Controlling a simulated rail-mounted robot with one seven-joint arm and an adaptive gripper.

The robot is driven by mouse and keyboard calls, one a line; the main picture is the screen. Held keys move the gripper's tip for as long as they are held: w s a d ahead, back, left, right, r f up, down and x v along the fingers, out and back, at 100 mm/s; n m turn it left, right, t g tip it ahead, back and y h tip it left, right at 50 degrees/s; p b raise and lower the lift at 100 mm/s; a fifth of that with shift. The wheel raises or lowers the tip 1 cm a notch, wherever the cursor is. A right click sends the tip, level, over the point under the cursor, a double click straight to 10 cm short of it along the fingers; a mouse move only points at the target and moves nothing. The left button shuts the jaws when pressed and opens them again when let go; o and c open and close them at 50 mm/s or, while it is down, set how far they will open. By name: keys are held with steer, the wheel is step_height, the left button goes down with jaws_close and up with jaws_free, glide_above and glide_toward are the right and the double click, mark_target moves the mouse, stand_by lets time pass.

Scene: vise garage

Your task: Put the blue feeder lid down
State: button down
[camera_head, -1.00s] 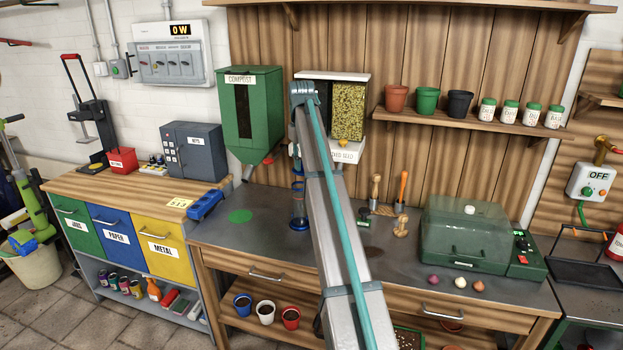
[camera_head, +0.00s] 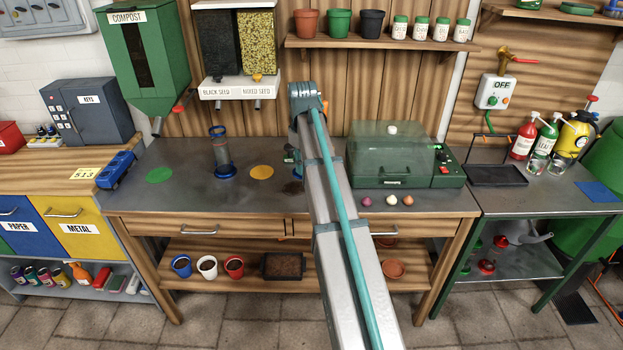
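I cannot make out a separate blue lid in the head view. The clear feeder tube (camera_head: 221,155) stands upright on the bench, left of my arm, with a blue base and a bluish band near its top. A blue square (camera_head: 597,192) lies on the right bench.
The green incubator (camera_head: 392,160) stands right of my arm, with several bulbs in front. A black tray (camera_head: 497,176), bottles and a yellow sprayer (camera_head: 574,135) occupy the right bench. Seed dispensers (camera_head: 236,85) and a pot shelf (camera_head: 380,43) hang above.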

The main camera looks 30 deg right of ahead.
steer(key=p, duration=0.3)
glide_toward(296, 181)
steer(key=s+a+r, duration=0.1)
steer(key=s+r, duration=0.2)
steer(key=s, duration=0.1)
steer(key=w+f, duration=0.3)
steer(key=f, duration=0.1)
steer(key=shift+d+p, duration=0.35)
steer(key=shift+w+d+f, duration=0.1)
steer(key=shift+w+f, duration=0.25)
steer(key=shift+f, duration=0.2)
steer(key=shift+w+d+f+p, duration=0.15)
steer(key=shift+f+p, duration=0.15)
steer(key=shift+f, duration=0.65)
steer(key=shift+w+a+f+p, duration=0.1)
steer(key=shift+f+p, duration=0.15)
steer(key=shift+f, duration=0.65)
steer(key=shift+f, duration=0.1)
steer(key=c, duration=1.1)
jaws_free()
steer(key=shift+o, duration=0.2)
